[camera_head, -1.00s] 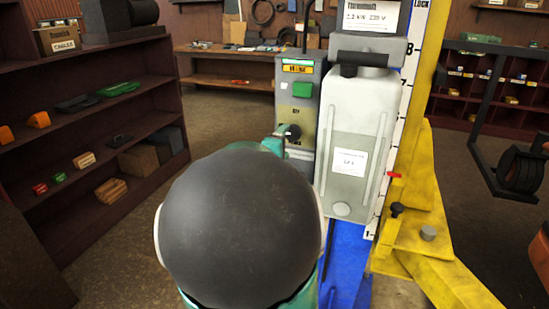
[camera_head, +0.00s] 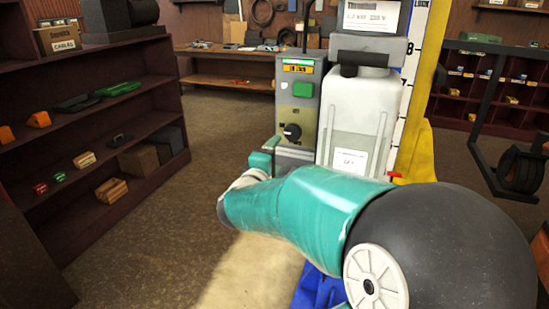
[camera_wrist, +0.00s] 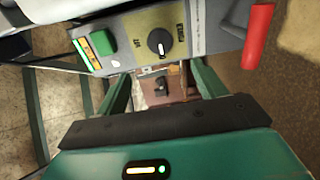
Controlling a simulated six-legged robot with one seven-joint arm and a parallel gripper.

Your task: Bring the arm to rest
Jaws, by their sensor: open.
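My gripper (camera_wrist: 160,72) is open in the wrist view, its two green fingers apart with nothing between them. In the head view my gripper (camera_head: 262,158) is small and partly hidden by my wrist, in front of the lower part of the grey control box (camera_head: 310,110). My teal arm reaches across the lower right toward it. The control box has a green button (camera_head: 314,88) and a black knob (camera_head: 292,132). In the wrist view the knob (camera_wrist: 159,41) and green button (camera_wrist: 103,42) lie just beyond the fingertips. I cannot tell whether the fingers touch the box.
A white tank (camera_head: 365,105) stands right of the box, before a yellow lift post (camera_head: 420,150). A dark shelf (camera_head: 90,120) with small parts is at left. A workbench (camera_head: 225,55) is behind. A red handle (camera_wrist: 258,38) is at right in the wrist view. Floor at left is clear.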

